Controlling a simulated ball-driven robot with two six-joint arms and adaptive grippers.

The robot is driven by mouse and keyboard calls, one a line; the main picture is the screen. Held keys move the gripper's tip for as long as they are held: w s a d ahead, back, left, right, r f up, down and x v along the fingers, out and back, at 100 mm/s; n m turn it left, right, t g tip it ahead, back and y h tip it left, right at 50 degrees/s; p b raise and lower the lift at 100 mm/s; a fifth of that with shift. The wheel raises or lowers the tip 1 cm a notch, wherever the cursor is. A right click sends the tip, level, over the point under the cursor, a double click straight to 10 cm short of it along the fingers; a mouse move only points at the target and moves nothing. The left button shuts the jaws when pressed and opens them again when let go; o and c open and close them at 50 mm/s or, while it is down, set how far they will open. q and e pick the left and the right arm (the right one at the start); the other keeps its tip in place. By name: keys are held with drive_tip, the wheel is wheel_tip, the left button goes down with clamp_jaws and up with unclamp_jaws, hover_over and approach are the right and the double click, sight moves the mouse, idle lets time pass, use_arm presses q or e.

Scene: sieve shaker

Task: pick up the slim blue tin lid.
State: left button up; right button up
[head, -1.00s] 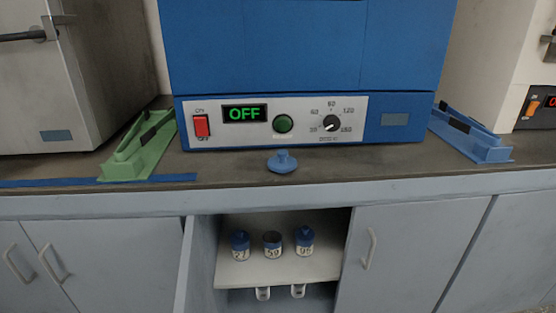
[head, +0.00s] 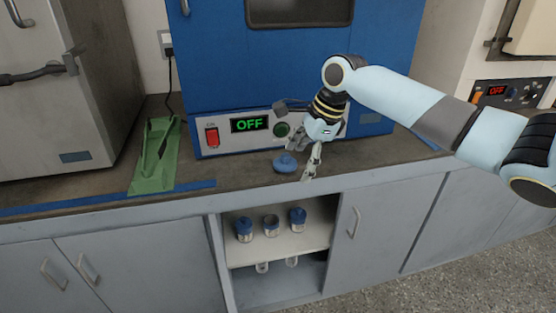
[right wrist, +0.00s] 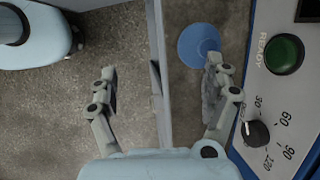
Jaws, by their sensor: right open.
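The slim blue tin lid (head: 285,162) lies on the dark countertop in front of the blue machine's control panel, its knob upward. It also shows in the right wrist view as a blue disc (right wrist: 198,44), beyond and close to the fingertip on the panel side. My right gripper (head: 304,160) is open and empty, just right of the lid in the head view. In the right wrist view its fingers (right wrist: 160,85) are spread wide, with the counter's front edge between them. I cannot tell whether a finger touches the lid. My left gripper is not in view.
The blue machine (head: 230,70) stands close behind the lid, its display reading OFF. Several tins, two with blue lids, stand on the open cupboard's shelf (head: 290,247) below.

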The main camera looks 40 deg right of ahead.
sight(286, 155)
drive_tip(key=w+d+r+m, duration=0.3)
drive_tip(key=r+m, duration=0.2)
drive_tip(key=r, duration=0.1)
drive_tip(key=shift+m+t+y, duration=0.3)
drive_tip(key=shift+m, duration=0.1)
drive_tip(key=x, duration=0.4)
drive_tip(key=shift+w+d+f+b, duration=0.2)
drive_tip(key=shift+w+d+b, duration=0.05)
drive_tip(key=shift+w+b, duration=0.1)
drive_tip(key=b+x, duration=0.1)
drive_tip(key=x, duration=0.5)
drive_tip(key=shift+a+f, duration=0.1)
drive_tip(key=shift+f, duration=0.05)
drive_tip(key=shift+s, duration=0.1)
drive_tip(key=c, duration=1)
